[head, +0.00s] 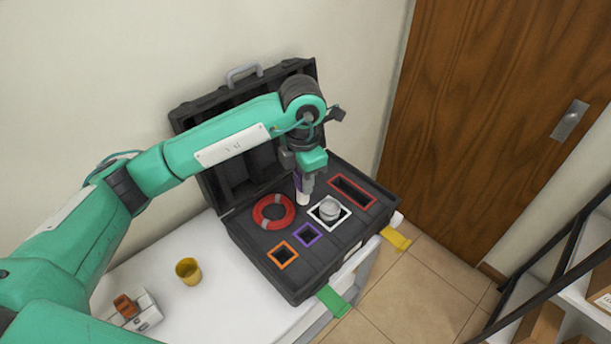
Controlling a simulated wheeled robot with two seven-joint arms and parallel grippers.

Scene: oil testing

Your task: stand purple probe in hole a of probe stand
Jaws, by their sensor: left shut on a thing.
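My left gripper (304,181) is over the open black case, pointing down. It is shut on a slim thing with a white lower end and a bit of purple, which looks like the purple probe (301,198). The gripper hides its upper part. Its lower end is close to the case's panel, between the red ring and the white-framed slot; I cannot tell if it touches. A small white block with an orange-brown part, perhaps the probe stand (146,310), is on the white table at lower left, partly hidden by my arm. Its holes and letters cannot be made out.
The black case (258,251) has orange, purple, white and red framed slots. A red ring (262,219) lies on it, and a grey round thing (330,209) sits in the white frame. A yellow cup (189,272) stands on the white table (215,310). Shelves (590,262) are at right.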

